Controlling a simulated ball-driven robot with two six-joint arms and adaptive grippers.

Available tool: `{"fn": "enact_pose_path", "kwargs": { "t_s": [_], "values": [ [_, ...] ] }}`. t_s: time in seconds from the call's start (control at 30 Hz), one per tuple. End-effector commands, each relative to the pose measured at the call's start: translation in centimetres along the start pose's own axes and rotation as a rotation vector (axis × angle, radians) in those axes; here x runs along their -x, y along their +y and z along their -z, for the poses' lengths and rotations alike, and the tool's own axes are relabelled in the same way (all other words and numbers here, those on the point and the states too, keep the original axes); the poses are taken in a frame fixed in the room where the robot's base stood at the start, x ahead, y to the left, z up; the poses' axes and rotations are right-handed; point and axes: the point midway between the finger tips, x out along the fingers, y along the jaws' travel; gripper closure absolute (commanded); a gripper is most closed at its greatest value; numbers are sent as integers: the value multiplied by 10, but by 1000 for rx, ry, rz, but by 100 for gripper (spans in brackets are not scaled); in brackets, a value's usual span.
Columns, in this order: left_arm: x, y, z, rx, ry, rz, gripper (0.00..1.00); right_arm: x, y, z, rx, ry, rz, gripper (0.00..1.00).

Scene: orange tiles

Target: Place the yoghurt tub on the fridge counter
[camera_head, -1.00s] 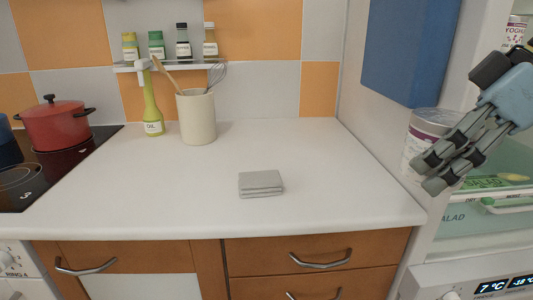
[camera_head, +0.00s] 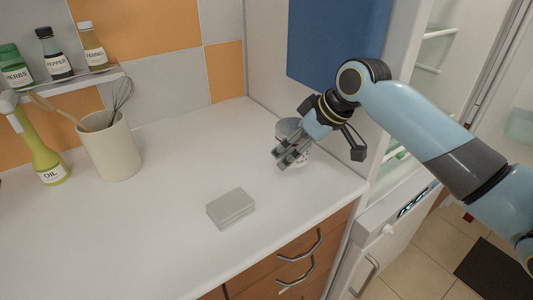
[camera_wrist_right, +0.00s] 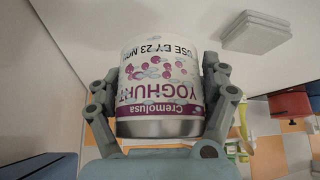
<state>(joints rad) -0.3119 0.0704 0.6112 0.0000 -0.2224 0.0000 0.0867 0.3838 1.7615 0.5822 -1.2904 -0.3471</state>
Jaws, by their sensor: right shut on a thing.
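The yoghurt tub (camera_head: 287,128) is white with purple print and is in my right gripper (camera_head: 308,146), over the right back part of the white counter (camera_head: 180,210). In the right wrist view the tub (camera_wrist_right: 160,75) lies between both fingers of the gripper (camera_wrist_right: 162,98), which press on its sides. Its label reads upside down there. In the head view the fingers and wrist hide part of the tub; I cannot tell whether its base touches the counter. My left gripper is not in view.
A utensil crock (camera_head: 110,150) and an oil bottle (camera_head: 45,155) stand at the left. A blue panel (camera_head: 335,45) is behind; the open fridge (camera_head: 432,50) is at the right. Counter around the cloth is clear.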

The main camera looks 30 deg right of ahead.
Motion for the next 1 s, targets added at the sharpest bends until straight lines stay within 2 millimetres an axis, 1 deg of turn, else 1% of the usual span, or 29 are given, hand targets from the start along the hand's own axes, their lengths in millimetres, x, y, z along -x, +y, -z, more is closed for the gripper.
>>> {"fn": "enact_pose_path", "kwargs": {
  "t_s": [0.03, 0.1, 0.27, 0.33, 0.4, 0.5, 0.87, 0.9, 1.0],
  "values": [
    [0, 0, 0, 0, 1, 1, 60, -10, -1, -6, -2, -1, 3, 64],
    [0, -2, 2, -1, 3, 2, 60, -20, -1, -13, -1, 0, 2, 64],
    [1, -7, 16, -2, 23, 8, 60, -34, -1, -21, 1, 0, 1, 64],
    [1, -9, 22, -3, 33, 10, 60, -43, -1, -27, 0, -1, 2, 64],
    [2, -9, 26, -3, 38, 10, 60, -52, -1, -33, 0, 0, 3, 64],
    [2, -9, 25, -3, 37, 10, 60, -61, -1, -38, 2, 1, 1, 64],
    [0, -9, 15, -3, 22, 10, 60, -65, -1, -41, 3, 2, 1, 64],
    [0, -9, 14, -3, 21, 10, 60, -66, -1, -42, 2, 1, 1, 20],
    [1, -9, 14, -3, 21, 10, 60, -65, -1, -41, 3, 1, 1, 7]
  ]
}}
